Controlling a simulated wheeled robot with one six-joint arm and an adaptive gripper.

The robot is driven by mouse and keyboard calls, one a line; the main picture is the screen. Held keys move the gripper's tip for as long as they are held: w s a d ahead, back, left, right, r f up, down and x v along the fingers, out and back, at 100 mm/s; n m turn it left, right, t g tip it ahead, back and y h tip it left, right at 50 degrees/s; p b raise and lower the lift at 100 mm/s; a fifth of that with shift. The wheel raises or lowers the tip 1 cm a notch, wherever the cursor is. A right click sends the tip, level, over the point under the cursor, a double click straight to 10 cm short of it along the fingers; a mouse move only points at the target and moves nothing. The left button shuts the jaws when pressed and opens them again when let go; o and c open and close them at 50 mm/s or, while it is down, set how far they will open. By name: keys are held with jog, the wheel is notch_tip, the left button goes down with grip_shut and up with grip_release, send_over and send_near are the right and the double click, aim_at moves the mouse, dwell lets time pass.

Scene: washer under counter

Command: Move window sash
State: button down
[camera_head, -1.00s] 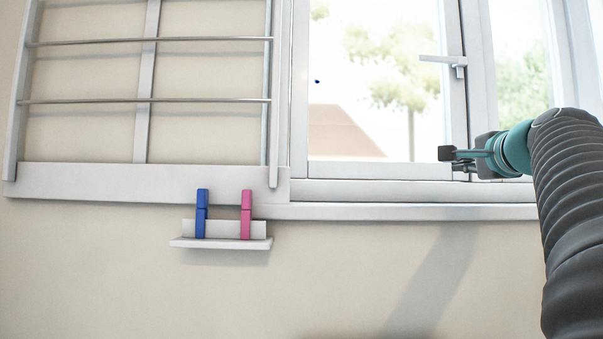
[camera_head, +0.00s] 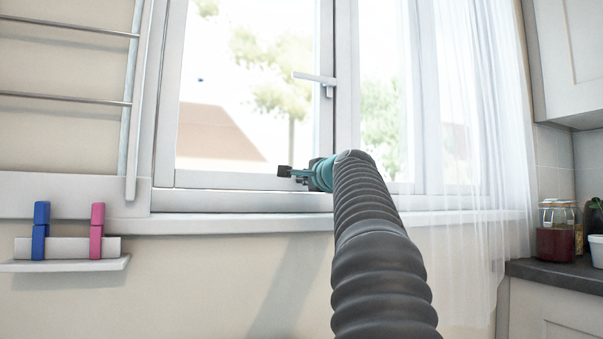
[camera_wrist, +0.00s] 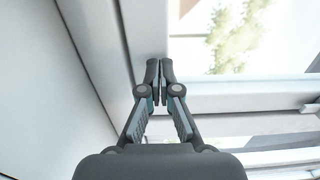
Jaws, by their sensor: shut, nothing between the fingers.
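The window sash (camera_head: 240,181) is a white-framed glass pane left of centre in the head view. It looks closed or nearly so; I cannot tell which. Its lever handle (camera_head: 315,78) is on the right stile and points left. My gripper (camera_head: 285,171) is shut and empty, in front of the sash's lower right corner, well below the handle. In the wrist view my fingertips (camera_wrist: 160,72) are together beside a white frame post (camera_wrist: 145,35), with glass to the right. I cannot tell whether they touch the frame.
A drying rack (camera_head: 75,95) hangs on the wall at left, above a small shelf (camera_head: 65,265) with blue and pink clothespins. A sheer curtain (camera_head: 480,150) hangs at right. Beyond it are a dark counter (camera_head: 560,272), jars and a wall cabinet (camera_head: 570,50). A windowsill (camera_head: 230,224) runs below.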

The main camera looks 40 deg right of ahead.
jog(key=shift+w+d, duration=0.1)
jog(key=shift+w, duration=0.4)
jog(key=p+x, duration=0.1)
jog(key=x, duration=0.1)
jog(key=p+x, duration=0.2)
jog(key=d+p+x, duration=0.1)
jog(key=p+x, duration=0.1)
jog(key=x, duration=0.1)
jog(key=shift+r, duration=0.1)
jog(key=shift+w, duration=0.1)
